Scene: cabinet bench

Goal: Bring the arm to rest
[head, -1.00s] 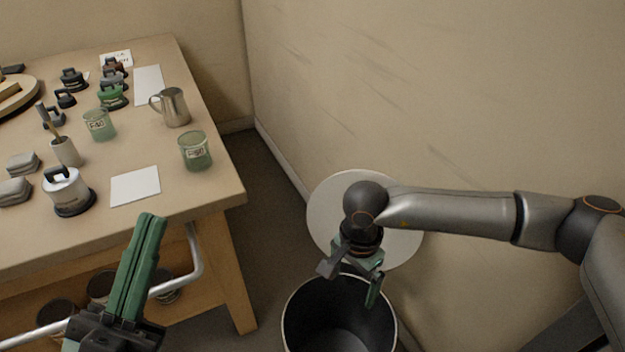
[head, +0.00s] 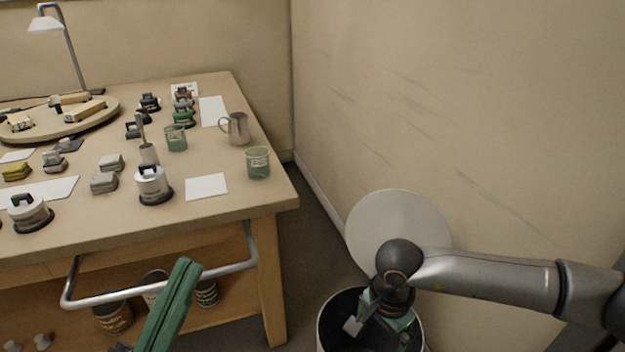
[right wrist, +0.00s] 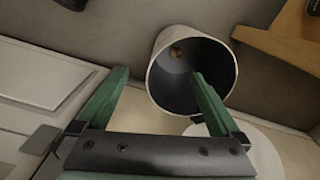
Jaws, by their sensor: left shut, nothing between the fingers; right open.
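My left gripper (head: 182,272) shows at the bottom of the head view, its long green fingers pressed together with nothing between them. It is in front of the bench, apart from it. My right gripper (head: 383,328) hangs from the arm on the right and appears in front of or over the mouth of a round bin (head: 327,325). In the right wrist view its two green fingers (right wrist: 158,88) are spread and empty, with the bin (right wrist: 160,90) beyond them. Whether the right fingertips are inside the bin's rim I cannot tell.
The wooden bench (head: 235,205) on the left holds a metal jug (head: 237,130), green glass beakers (head: 258,163), weights and a lamp (head: 46,24). A metal rail (head: 215,270) runs along its front. A pale round disc (head: 385,215) is by the wall behind the bin.

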